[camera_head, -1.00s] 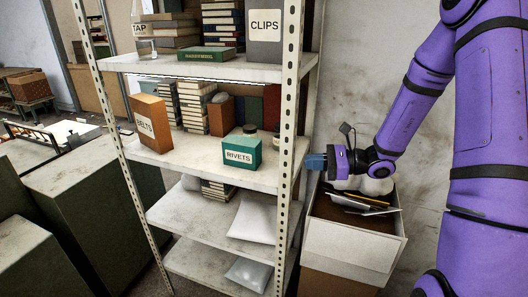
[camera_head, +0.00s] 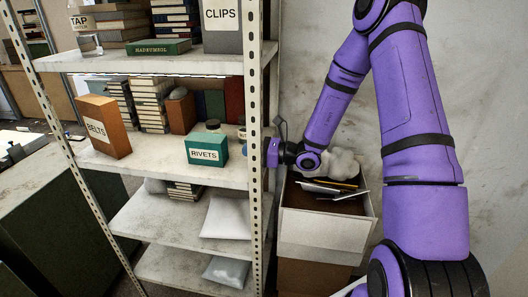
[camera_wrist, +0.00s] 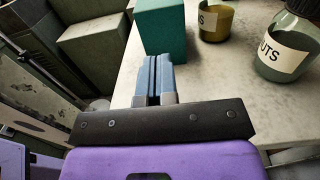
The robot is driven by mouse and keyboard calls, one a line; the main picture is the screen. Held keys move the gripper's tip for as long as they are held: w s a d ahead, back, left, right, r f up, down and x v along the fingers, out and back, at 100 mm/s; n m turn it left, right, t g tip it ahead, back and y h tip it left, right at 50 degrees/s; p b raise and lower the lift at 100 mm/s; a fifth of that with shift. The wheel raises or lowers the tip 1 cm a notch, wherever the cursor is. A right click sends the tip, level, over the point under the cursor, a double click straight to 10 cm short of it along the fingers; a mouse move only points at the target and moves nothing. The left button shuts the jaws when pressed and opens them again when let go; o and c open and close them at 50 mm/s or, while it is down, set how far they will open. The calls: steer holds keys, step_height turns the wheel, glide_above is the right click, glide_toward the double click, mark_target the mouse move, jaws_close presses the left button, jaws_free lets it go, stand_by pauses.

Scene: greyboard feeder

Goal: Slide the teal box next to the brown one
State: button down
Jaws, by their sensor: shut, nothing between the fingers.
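The teal box (camera_head: 206,150), labelled RIVETS, stands upright near the front edge of the middle shelf. The brown box (camera_head: 103,126), labelled BELTS, stands further left on the same shelf, with a wide bare gap between the two. My gripper (camera_head: 272,152) is to the right of the teal box, at the shelf's right end, partly hidden by the post. In the wrist view my gripper (camera_wrist: 153,59) has its blue fingers pressed together and empty. They point at the teal box (camera_wrist: 162,28); I cannot tell whether they touch it.
A perforated post (camera_head: 255,100) rises between my gripper and the teal box in the head view. Jars (camera_wrist: 285,48) stand on the shelf (camera_wrist: 215,85) to the box's right in the wrist view. Books (camera_head: 150,104) line the back. An open carton (camera_head: 325,235) stands below my arm.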

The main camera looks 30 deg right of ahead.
mark_target(224, 148)
steer(key=shift+x, duration=2.8)
